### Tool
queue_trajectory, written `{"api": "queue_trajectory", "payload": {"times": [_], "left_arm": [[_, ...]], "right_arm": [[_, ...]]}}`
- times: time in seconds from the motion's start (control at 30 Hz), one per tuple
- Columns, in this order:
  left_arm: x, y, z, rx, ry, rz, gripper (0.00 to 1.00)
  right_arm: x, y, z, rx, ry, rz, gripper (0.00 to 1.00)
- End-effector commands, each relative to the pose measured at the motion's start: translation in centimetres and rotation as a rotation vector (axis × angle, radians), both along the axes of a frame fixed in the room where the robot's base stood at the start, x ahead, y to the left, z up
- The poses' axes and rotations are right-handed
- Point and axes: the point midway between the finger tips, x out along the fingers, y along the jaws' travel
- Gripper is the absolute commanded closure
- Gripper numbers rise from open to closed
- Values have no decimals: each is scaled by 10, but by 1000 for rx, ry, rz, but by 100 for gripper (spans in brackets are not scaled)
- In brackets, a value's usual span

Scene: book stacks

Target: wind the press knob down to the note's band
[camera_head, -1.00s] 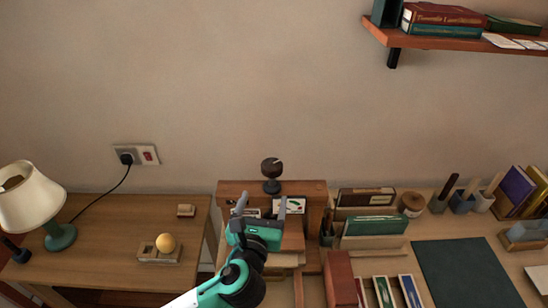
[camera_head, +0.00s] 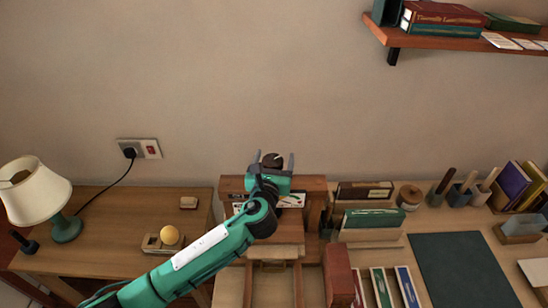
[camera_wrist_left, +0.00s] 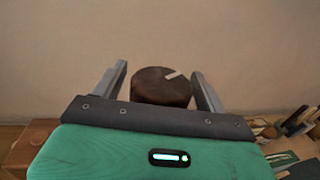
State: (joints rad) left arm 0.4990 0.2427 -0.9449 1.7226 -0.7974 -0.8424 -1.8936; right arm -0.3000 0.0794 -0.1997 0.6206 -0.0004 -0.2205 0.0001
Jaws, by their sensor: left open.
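The press knob (camera_head: 273,160) is a dark brown round knob with a pale mark on its top, above the wooden press (camera_head: 313,187). In the left wrist view the knob (camera_wrist_left: 162,87) sits between the two fingers of my left gripper (camera_wrist_left: 160,84), with a gap on each side. My left gripper (camera_head: 273,160) is open and raised around the knob in the head view. The note (camera_head: 291,200) is a white card on the press front, partly hidden by my gripper. Its band cannot be made out. My right gripper is not in view.
A desk with a lamp (camera_head: 35,195) and a yellow ball (camera_head: 169,235) stands at the left. Card holders, a red box (camera_head: 338,275) and a dark green mat (camera_head: 465,268) lie to the right. A wooden shelf (camera_head: 450,42) hangs at the upper right.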

Motion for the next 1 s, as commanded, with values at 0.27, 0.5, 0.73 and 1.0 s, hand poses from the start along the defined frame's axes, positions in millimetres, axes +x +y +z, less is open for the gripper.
{"api": "queue_trajectory", "payload": {"times": [0.27, 0.5, 0.73, 1.0], "left_arm": [[2, 0, 0, 0, 0, 0, 27], [2, 0, 0, 0, 0, 0, 68], [2, 0, 0, 1, 0, -10, 71], [2, -1, 2, 5, 0, -112, 71]], "right_arm": [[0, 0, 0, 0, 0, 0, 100], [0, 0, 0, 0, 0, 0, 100], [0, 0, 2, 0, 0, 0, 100], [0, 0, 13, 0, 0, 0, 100]]}}
